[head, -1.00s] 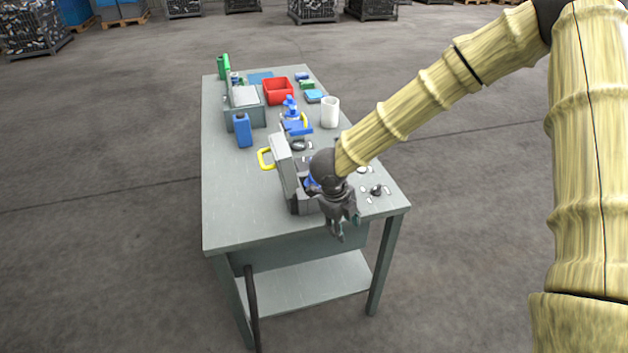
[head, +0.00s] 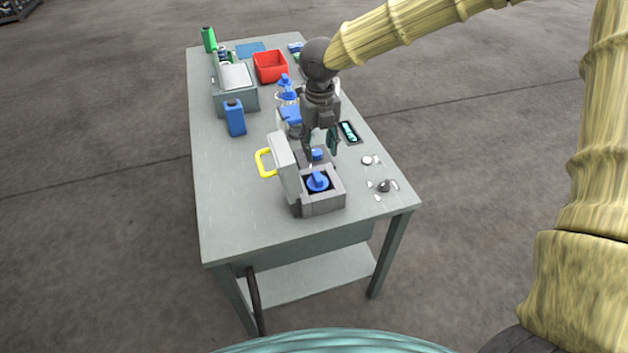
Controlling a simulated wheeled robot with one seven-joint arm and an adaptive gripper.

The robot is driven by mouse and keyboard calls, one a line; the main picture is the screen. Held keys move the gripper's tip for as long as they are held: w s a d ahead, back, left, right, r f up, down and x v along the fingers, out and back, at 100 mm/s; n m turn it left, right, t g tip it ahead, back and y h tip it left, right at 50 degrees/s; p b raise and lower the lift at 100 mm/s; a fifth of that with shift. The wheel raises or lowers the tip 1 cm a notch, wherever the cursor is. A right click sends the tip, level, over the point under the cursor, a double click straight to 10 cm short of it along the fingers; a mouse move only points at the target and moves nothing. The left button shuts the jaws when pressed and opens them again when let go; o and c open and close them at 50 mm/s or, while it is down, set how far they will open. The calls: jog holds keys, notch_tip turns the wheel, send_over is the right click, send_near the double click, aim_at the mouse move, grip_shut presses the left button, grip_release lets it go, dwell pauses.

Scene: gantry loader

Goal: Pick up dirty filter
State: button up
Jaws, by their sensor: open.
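A grey box (head: 322,203) with its lid (head: 285,165) standing open is near the front of the table. A blue round part with a raised handle (head: 317,181) sits inside it; it may be the filter, but I cannot tell whether it is dirty. A smaller blue knob (head: 317,154) shows at the box's back. My gripper (head: 321,150) points down with its fingers apart, around or just above the area of this knob in the picture. I cannot tell whether it touches anything. It holds nothing that I can see.
A yellow handle (head: 263,163) is left of the lid. Small loose parts (head: 384,186) lie at right.

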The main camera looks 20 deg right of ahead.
send_over(318, 176)
jog(key=f, duration=0.5)
jog(key=shift+d+f, duration=0.1)
jog(key=shift+d, duration=0.15)
jog(key=shift+a+f+p, duration=0.1)
jog(key=shift+f+p, duration=0.3)
notch_tip(318, 176, down, 4)
jog(key=shift+a+f+p, duration=0.1)
jog(key=shift+p, duration=0.25)
jog(key=shift+c, duration=0.2)
grip_shut()
